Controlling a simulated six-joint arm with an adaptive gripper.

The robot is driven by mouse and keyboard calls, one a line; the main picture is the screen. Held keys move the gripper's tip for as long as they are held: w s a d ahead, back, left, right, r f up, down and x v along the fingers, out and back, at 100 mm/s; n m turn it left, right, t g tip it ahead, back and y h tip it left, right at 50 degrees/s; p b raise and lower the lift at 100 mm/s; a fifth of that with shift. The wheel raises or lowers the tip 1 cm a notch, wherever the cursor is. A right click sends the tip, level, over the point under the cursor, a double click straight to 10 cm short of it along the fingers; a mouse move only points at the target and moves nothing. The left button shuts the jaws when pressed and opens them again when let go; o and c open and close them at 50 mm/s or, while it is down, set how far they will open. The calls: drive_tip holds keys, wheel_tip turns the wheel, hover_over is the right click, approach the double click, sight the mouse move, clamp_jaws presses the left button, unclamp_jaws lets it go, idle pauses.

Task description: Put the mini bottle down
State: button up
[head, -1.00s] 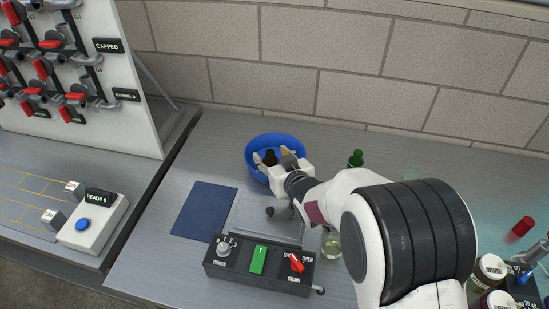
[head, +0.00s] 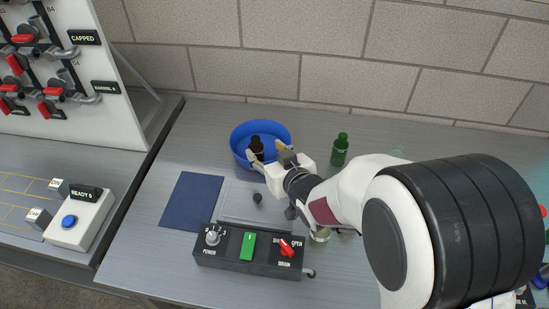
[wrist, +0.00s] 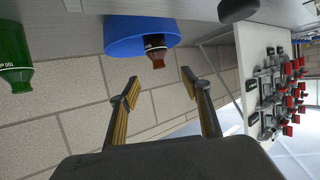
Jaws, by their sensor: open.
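A small brown bottle (head: 257,149) with a dark top stands in the blue bowl (head: 238,150). In the wrist view the brown bottle (wrist: 156,48) shows a label and pokes past the rim of the blue bowl (wrist: 118,42). My gripper (head: 268,157) is at the bowl's front right edge, just beside the bottle. In the wrist view my gripper (wrist: 160,80) has its two fingers spread with nothing between them, and the bottle lies beyond the fingertips. The bottle's base is hidden by the bowl wall and gripper.
A green bottle (head: 339,151) stands right of the bowl. A dark blue mat (head: 193,203) lies front left. A control box (head: 248,252) with a green switch and red knob stands in front. A clear glass vessel (head: 320,235) is under my arm.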

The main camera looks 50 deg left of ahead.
drive_tip(key=shift+v, duration=2.45)
drive_tip(key=w+d+r+m+t+h, duration=0.3)
drive_tip(key=w+d+r, duration=0.2)
drive_tip(key=w+d, duration=0.5)
drive_tip(key=w+d+r+m+t+h, duration=0.3)
drive_tip(key=w+d, duration=0.4)
drive_tip(key=d, duration=0.7)
drive_tip(key=d+r+m+h, duration=0.2)
drive_tip(key=d, duration=0.7)
drive_tip(key=d+r+m+h, duration=0.1)
drive_tip(key=d+r+m, duration=0.15)
drive_tip(key=d, duration=0.65)
drive_tip(key=s+d+m+g+h, duration=0.3)
drive_tip(key=s+d+m+h, duration=0.1)
drive_tip(key=s+d, duration=1.5)
drive_tip(key=shift+d+m, duration=0.4)
drive_tip(key=shift+m, duration=0.25)
